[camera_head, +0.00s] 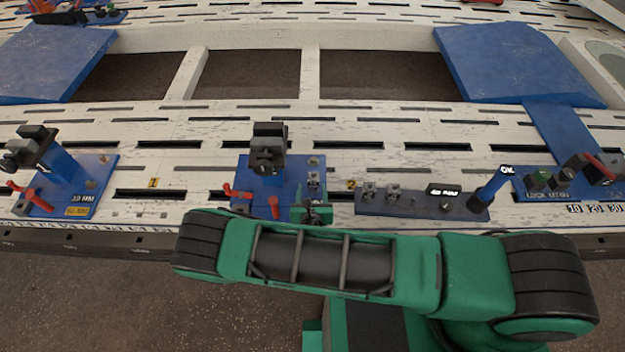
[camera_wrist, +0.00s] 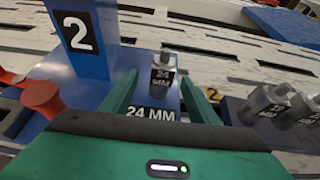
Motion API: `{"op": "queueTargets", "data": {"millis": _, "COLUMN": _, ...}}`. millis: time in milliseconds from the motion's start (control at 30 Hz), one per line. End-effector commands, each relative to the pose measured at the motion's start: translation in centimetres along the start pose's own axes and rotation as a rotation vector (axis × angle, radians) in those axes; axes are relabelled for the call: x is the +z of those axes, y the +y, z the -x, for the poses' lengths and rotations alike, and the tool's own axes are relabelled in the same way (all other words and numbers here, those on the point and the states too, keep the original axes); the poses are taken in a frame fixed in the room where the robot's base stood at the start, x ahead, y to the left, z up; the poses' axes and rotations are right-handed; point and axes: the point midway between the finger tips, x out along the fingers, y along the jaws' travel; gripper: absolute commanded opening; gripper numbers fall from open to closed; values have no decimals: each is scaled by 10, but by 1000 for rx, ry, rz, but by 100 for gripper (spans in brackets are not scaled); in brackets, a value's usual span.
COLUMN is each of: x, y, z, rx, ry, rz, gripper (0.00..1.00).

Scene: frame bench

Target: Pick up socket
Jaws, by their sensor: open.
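In the head view the socket (camera_head: 313,180) is small, just beyond my gripper (camera_head: 313,212). In the wrist view my gripper (camera_wrist: 159,82) is open, one green finger to each side of the socket in the picture. Nothing is held. I cannot tell whether the fingertips reach around the socket.
A blue post marked 2 (camera_wrist: 83,40) rises at the left. A red handle (camera_wrist: 42,98) stands beside it. To the right, two more sockets (camera_head: 368,190) stand on a dark rack (camera_head: 420,206). A blue plate with a clamp (camera_head: 65,180) is at far left.

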Motion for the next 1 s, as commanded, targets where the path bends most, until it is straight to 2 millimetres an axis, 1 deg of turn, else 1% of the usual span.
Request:
{"op": "queueTargets", "data": {"millis": 100, "x": 1, "y": -5, "z": -20, "rx": -6, "ry": -2, "rz": -3, "gripper": 55}}
{"op": "queueTargets", "data": {"millis": 200, "x": 1, "y": -7, "z": -35, "rx": -10, "ry": -1, "rz": -6, "gripper": 55}}
{"op": "queueTargets", "data": {"millis": 300, "x": 2, "y": -8, "z": -46, "rx": -11, "ry": -2, "rz": -5, "gripper": 55}}
{"op": "queueTargets", "data": {"millis": 533, "x": 4, "y": -10, "z": -61, "rx": -13, "ry": 0, "rz": -7, "gripper": 55}}
{"op": "queueTargets", "data": {"millis": 700, "x": 10, "y": -10, "z": -85, "rx": -15, "ry": -1, "rz": -9, "gripper": 55}}
{"op": "queueTargets", "data": {"millis": 800, "x": 9, "y": -10, "z": -97, "rx": -13, "ry": -1, "rz": -8, "gripper": 55}}
{"op": "queueTargets", "data": {"millis": 900, "x": 10, "y": -10, "z": -103, "rx": -13, "ry": -1, "rz": -6, "gripper": 55}}
{"op": "queueTargets", "data": {"millis": 1000, "x": 10, "y": -10, "z": -105, "rx": -13, "ry": 0, "rz": -6, "gripper": 55}}
